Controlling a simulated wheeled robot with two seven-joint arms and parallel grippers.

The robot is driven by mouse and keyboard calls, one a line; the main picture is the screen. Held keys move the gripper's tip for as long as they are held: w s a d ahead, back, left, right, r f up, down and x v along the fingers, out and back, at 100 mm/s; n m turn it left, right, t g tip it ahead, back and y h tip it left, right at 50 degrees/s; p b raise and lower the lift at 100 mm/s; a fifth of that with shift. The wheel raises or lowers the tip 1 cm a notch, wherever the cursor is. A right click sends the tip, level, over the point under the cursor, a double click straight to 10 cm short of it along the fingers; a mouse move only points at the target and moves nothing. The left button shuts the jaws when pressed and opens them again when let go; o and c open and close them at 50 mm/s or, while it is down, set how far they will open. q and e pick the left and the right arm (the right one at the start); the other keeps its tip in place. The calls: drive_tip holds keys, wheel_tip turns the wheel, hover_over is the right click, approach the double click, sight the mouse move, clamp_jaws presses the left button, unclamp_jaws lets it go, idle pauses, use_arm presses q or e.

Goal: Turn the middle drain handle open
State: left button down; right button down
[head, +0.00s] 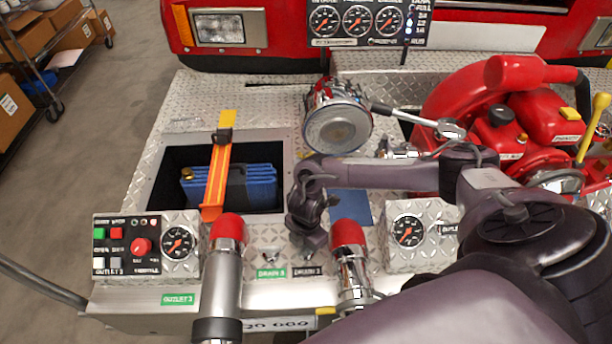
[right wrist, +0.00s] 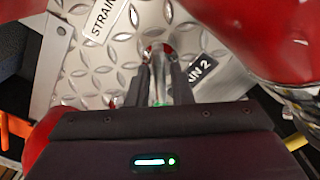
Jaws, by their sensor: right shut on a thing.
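My right gripper (head: 310,250) reaches down to the front panel between two red-capped outlets. In the right wrist view its two fingers (right wrist: 161,85) are shut on a small metal drain handle (right wrist: 158,88) beside a dark label ending in "2" (right wrist: 203,72). That label shows in the head view as a black plate (head: 305,271) just below the gripper. In the head view the gripper hides most of this handle. Another drain handle (head: 270,257) stands to the left, above a green "DRAIN 3" label (head: 271,273). My left gripper is not in view.
Red-capped outlets stand close on the left (head: 228,228) and right (head: 347,235). A control box (head: 146,247) is at left, a gauge panel (head: 408,232) at right. Behind are an open compartment with a blue case (head: 255,185) and a red pump machine (head: 490,95).

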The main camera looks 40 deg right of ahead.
drive_tip(key=n+b, duration=0.2)
drive_tip(key=n, duration=0.3)
drive_tip(key=shift+w+n, duration=0.1)
drive_tip(key=shift+n, duration=0.2)
drive_tip(key=shift+n+b, duration=1.3)
drive_tip(key=shift+n, duration=0.7)
drive_tip(key=shift+r, duration=0.1)
drive_tip(key=c, duration=1.5)
unclamp_jaws()
drive_tip(key=shift+r, duration=0.3)
wheel_tip(320, 180, up, 6)
drive_tip(key=shift+f+p, duration=0.1)
drive_tip(key=shift+p, duration=0.25)
drive_tip(key=shift+r, duration=0.7)
